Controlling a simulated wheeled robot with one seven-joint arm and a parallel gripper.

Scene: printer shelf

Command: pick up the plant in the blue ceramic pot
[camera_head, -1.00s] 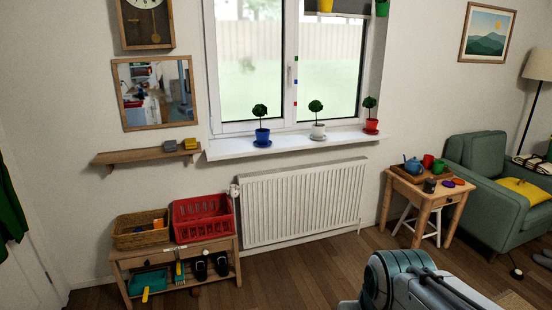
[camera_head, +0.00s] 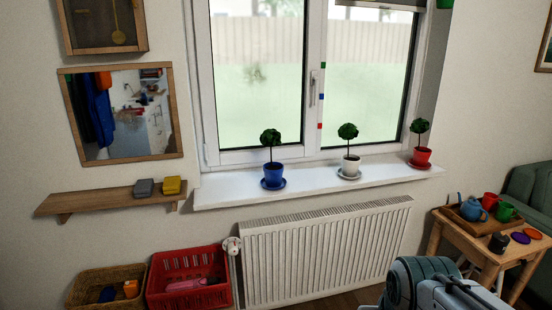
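The plant in the blue pot (camera_head: 273,174) stands upright on a blue saucer at the left part of the white windowsill (camera_head: 225,193). It has a thin stem and a round dark green crown (camera_head: 270,137). A similar plant in a white pot (camera_head: 350,166) stands to its right, and one in a red pot (camera_head: 420,157) stands at the sill's right end. Part of my arm shows at the bottom right, well below and apart from the sill. My gripper is not in view.
A radiator (camera_head: 322,252) is under the sill. A wooden shelf (camera_head: 115,197) with a grey and a yellow block is at left. Below it are a wicker basket (camera_head: 85,283) and a red crate (camera_head: 187,262). A side table (camera_head: 468,231) with a teapot and cups stands at right.

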